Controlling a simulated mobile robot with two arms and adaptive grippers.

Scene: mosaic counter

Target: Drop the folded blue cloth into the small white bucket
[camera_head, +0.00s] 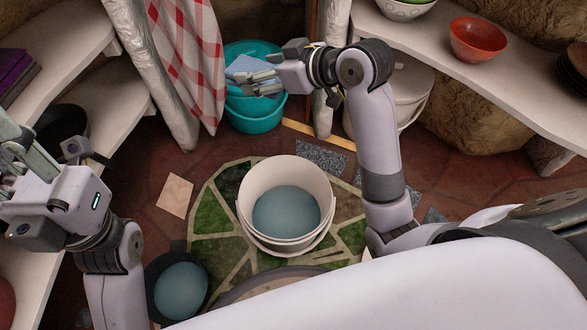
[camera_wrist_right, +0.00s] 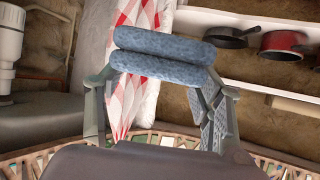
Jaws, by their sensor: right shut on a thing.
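The folded blue cloth (camera_head: 243,66) is in my right gripper (camera_head: 262,80) at the upper middle of the head view. In the right wrist view the cloth (camera_wrist_right: 162,58) shows as two thick folds between the fingers (camera_wrist_right: 163,85), which are shut on it. The white bucket (camera_head: 284,173) stands upright on the floor, lower and slightly right of the cloth; a round grey-blue surface shows inside it. The cloth is well away from the bucket. My left gripper (camera_head: 25,150) is at the left edge, partly cut off; its opening is unclear.
Teal tubs (camera_head: 256,119) stand behind and below my right gripper, by a red-checked curtain (camera_head: 188,50). A larger white bucket (camera_head: 408,88) is under the right shelf (camera_head: 480,78), which holds a red bowl (camera_head: 477,42). A dark round pan-like thing (camera_head: 158,290) lies left of the bucket.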

